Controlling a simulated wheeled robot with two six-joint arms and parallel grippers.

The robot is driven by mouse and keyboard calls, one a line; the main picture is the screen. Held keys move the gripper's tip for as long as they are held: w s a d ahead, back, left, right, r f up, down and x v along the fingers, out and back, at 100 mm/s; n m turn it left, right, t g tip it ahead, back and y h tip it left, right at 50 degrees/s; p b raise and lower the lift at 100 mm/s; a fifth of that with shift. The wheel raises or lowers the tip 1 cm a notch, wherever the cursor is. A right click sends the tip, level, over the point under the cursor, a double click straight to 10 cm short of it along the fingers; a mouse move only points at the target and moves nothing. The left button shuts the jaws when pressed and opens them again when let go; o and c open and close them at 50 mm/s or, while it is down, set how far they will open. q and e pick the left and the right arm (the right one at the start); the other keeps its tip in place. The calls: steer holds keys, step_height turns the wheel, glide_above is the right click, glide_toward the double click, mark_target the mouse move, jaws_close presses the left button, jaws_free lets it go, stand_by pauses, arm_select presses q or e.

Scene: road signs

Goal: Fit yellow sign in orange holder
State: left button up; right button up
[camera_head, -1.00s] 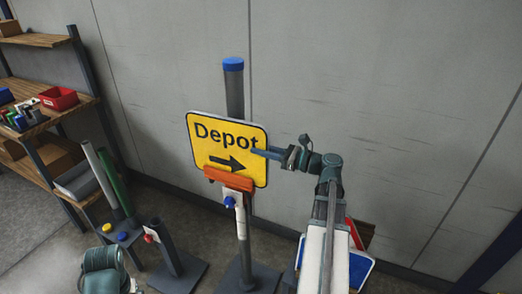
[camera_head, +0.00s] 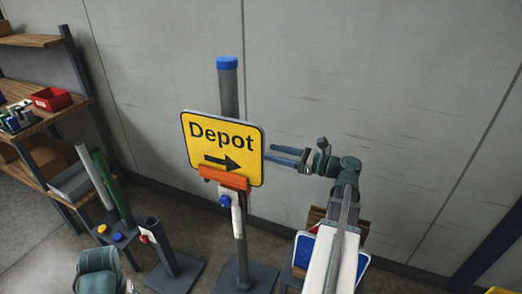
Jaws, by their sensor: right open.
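The yellow sign (camera_head: 224,143), marked "Depot" with a black arrow, stands upright against the grey post (camera_head: 228,90) with the blue cap. Its lower edge sits in the orange holder (camera_head: 224,178) on that post. My right gripper (camera_head: 272,155) is open and empty, just to the right of the sign's right edge, with its fingers pointing left at the sign. A narrow gap seems to lie between fingertips and sign. Of my left arm only a rounded part (camera_head: 98,270) shows at the bottom left; its gripper is not visible.
A shelf with a red bin (camera_head: 51,99) stands at the left. Short grey and green posts and an open grey tube (camera_head: 158,245) stand left of the sign post. A blue-and-white sign (camera_head: 303,251) leans low at the right. The wall is close behind.

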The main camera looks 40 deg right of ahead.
steer(key=v, duration=0.7)
steer(key=shift+s, duration=0.1)
stand_by(0.6)
